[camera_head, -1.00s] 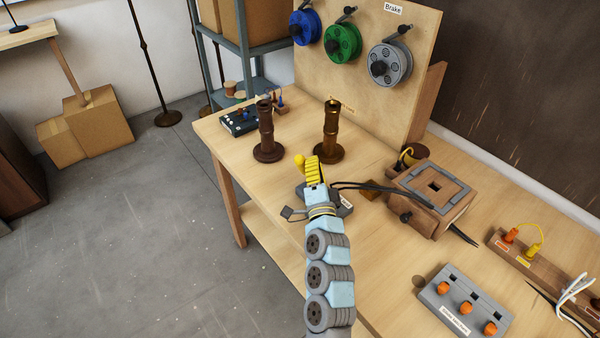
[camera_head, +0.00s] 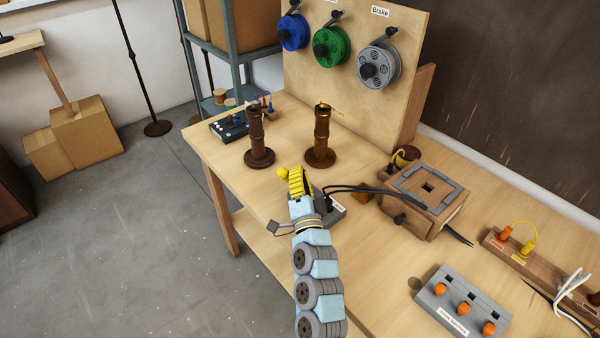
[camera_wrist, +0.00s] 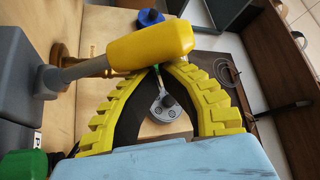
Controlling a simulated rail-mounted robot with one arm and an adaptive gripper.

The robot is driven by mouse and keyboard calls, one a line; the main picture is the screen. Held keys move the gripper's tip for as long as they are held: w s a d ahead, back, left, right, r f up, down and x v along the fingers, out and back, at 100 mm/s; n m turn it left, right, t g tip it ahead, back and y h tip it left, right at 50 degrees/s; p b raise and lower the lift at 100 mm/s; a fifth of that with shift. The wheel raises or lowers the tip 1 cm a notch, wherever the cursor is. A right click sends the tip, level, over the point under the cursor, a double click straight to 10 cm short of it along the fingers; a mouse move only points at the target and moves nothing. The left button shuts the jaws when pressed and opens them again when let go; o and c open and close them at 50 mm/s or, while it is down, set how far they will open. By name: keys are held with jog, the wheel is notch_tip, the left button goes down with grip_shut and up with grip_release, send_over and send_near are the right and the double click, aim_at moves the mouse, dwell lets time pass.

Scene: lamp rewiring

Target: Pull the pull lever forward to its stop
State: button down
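The pull lever shows in the wrist view as a rounded yellow handle (camera_wrist: 150,46) on a grey metal rod (camera_wrist: 85,71) that comes out of a grey housing (camera_wrist: 15,75). In the head view the yellow knob end (camera_head: 283,173) shows just past my fingers, and the dark grey lever base (camera_head: 332,213) is partly behind my gripper (camera_head: 297,180). The yellow ribbed fingers of my gripper (camera_wrist: 160,70) curve together until their tips nearly meet. The handle lies across in front of the tips and hides part of them. Whether they touch it is unclear.
Two dark turned posts (camera_head: 320,140) stand beyond the lever. A wooden box with a grey frame (camera_head: 425,200) and black cables is at right. A grey panel with orange knobs (camera_head: 462,302) lies nearer. Spools hang on the upright board (camera_head: 355,75). The bench's left edge is close.

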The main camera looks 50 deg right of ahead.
dwell(0.4)
notch_tip(320, 180, up, 2)
jog(key=s+d, duration=0.2)
jog(key=d, duration=0.1)
jog(key=p+v, duration=0.1)
jog(key=v, duration=0.9)
dwell(0.7)
